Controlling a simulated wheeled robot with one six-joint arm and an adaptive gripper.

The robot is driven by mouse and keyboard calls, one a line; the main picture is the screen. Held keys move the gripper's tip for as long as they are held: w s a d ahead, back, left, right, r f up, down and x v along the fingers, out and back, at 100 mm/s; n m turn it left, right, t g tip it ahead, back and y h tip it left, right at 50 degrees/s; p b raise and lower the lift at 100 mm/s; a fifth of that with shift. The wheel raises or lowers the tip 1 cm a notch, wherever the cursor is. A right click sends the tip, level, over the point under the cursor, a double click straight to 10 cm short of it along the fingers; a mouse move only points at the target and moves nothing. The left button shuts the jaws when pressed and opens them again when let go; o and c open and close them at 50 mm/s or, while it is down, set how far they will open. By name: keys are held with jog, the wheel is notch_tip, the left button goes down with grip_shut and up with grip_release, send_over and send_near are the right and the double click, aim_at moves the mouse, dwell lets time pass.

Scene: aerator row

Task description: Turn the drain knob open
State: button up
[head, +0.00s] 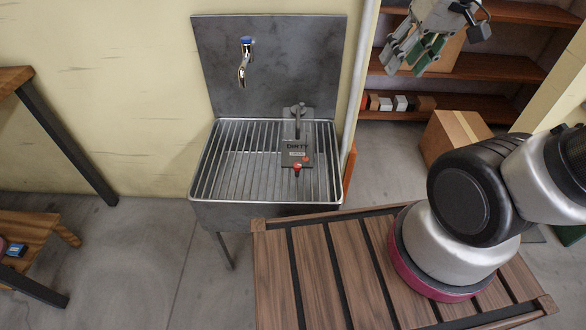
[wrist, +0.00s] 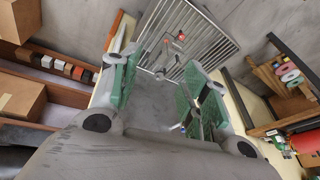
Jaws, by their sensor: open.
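A grey unit (head: 296,153) labelled DIRTY stands at the right side of the slatted metal sink (head: 225,190). A small red-topped knob (head: 297,167) is at its front, with a smaller orange-red spot beside it. In the wrist view a red knob (wrist: 181,37) shows at the top, beyond the fingertips. I cannot tell from a label which part is the drain knob. My gripper (head: 411,62) is open and empty, high at the upper right, well apart from the sink. Its green-padded fingers also frame the wrist view (wrist: 158,82).
A chrome tap (head: 243,68) with a blue top is on the sink's back panel. A white vertical pipe (head: 361,75) stands between sink and gripper. A slatted wooden bench (head: 300,270) is in front. Shelves (head: 460,65) and a cardboard box (head: 452,135) are at the right.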

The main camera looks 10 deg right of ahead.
jog(key=w+a+m+t+y, duration=0.2)
jog(key=w+a+t+y, duration=0.1)
jog(key=w+a, duration=0.9)
jog(key=w+a+f+m+t+h, duration=0.2)
jog(key=w+a+f+m, duration=0.2)
jog(key=w+a+f, duration=0.7)
jog(key=m+t+h, duration=0.2)
jog(key=m+h, duration=0.1)
jog(key=h, duration=0.8)
send_near(295, 167)
jog(key=shift+w+d+f, duration=0.2)
jog(key=shift+w+f, duration=0.1)
jog(key=shift+w, duration=0.05)
jog(key=shift+w+d+f+h, duration=0.1)
jog(key=shift+d+f+h, duration=0.05)
jog(key=shift+d+h, duration=0.15)
jog(key=x, duration=0.7)
jog(key=shift+w+a, duration=0.1)
jog(key=shift+a, duration=0.1)
